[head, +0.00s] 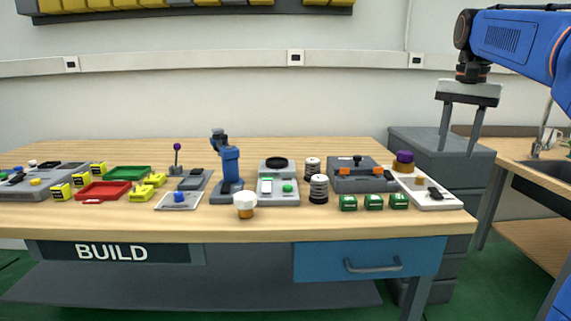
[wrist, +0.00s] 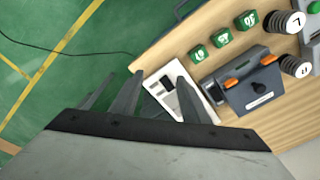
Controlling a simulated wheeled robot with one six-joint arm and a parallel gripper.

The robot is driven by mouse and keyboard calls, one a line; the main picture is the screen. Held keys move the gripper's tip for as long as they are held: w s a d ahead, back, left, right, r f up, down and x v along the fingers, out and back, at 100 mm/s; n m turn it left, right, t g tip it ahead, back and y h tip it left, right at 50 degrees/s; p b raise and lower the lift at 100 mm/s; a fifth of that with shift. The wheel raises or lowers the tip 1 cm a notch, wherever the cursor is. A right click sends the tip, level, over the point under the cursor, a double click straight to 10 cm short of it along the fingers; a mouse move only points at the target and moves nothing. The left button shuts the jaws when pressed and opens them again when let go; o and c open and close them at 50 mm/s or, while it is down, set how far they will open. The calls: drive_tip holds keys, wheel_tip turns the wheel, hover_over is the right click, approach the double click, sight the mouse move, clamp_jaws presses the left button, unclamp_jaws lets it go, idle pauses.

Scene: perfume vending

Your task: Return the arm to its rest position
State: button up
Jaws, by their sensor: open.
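My gripper (head: 461,127) hangs from the blue arm at the upper right of the head view, fingers pointing down and spread apart. Nothing is between them. It is above and to the right of the white tray (head: 446,200) at the bench's right end, in front of the grey cabinet. In the wrist view the fingers (wrist: 155,100) show over the bench edge and the green floor, with the white tray (wrist: 187,84) partly hidden behind them.
The wooden bench (head: 300,223) holds a grey box with orange clips (head: 361,182), green blocks (head: 373,202), a blue stand (head: 231,175), a red tray (head: 103,191) and a green tray (head: 127,173). A grey cabinet (head: 430,146) and a sink counter (head: 516,151) stand at right.

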drive_tip(key=s+a+f+n+t, duration=0.1)
drive_tip(key=s+a+f+n, duration=0.2)
drive_tip(key=s+f, duration=0.6)
drive_tip(key=s+a+f+n+t, duration=0.1)
drive_tip(key=s+a+f+n, duration=0.2)
drive_tip(key=s+f, duration=0.6)
drive_tip(key=s+a+f+n+t, duration=0.2)
drive_tip(key=s+a+f, duration=0.4)
drive_tip(key=s+f, duration=0.3)
wheel_tip(320, 180, down, 3)
drive_tip(key=shift+a+r+n, duration=0.2)
drive_tip(key=shift+a+n, duration=0.1)
drive_tip(key=shift+n, duration=0.1)
